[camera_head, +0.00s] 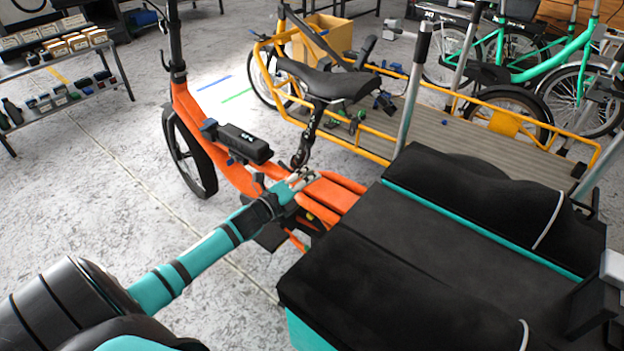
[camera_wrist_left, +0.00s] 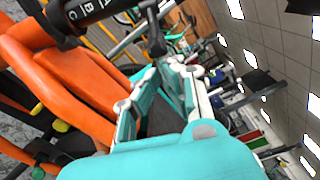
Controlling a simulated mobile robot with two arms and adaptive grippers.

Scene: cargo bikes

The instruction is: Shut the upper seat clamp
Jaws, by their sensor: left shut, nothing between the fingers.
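The black saddle (camera_head: 325,80) sits on a black seatpost (camera_head: 310,130) above the orange bike frame (camera_head: 335,192). The dark clamp area (camera_head: 299,158) is at the foot of the post; I cannot tell from this view whether its lever is open or shut. My left gripper (camera_head: 302,178) is shut and empty, just below and beside this area. In the left wrist view, the gripper (camera_wrist_left: 178,66) points past a black tube with white letters (camera_wrist_left: 85,14) and a dark lever-like part (camera_wrist_left: 154,30). Contact cannot be told.
A black-topped cargo box (camera_head: 430,235) fills the lower right, close to my left arm. A yellow-railed cargo bed (camera_head: 440,120) stands behind the saddle. A shelf with small items (camera_head: 65,75) is at the upper left. The floor at left is clear.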

